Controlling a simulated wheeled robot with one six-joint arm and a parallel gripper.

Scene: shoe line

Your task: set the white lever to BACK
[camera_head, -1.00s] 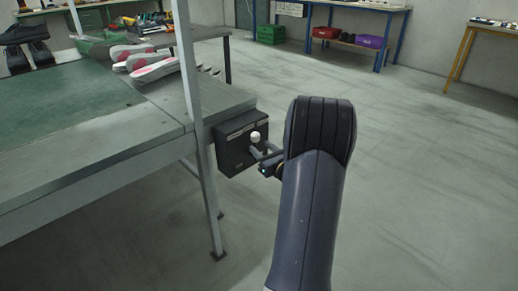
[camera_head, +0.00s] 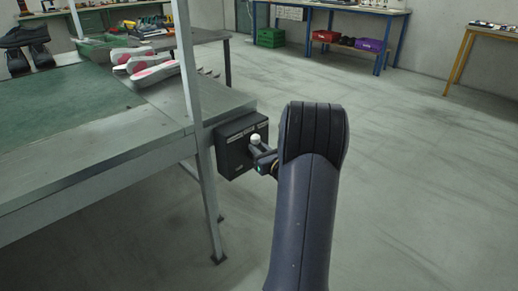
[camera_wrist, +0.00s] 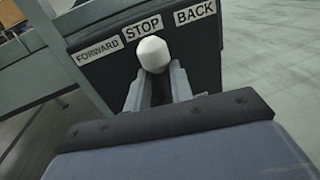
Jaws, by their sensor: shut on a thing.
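The white lever (camera_head: 256,139) stands on a black control box (camera_head: 232,160) at the corner of the line table. In the wrist view the lever's white knob (camera_wrist: 152,53) is under the STOP label (camera_wrist: 143,27), between the FORWARD label (camera_wrist: 100,50) and the BACK label (camera_wrist: 195,12). My gripper (camera_wrist: 156,84) is shut on the lever just below the knob, one finger on each side. In the head view my gripper (camera_head: 262,157) is at the box front, partly hidden by my arm. The lever's stem is mostly hidden by the fingers.
The line table (camera_head: 110,150) with its upright post (camera_head: 186,70) is left of the box. Shoe soles (camera_head: 150,68) lie on its far part. A blue-legged bench (camera_head: 385,40) stands at the back. The floor to the right is clear.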

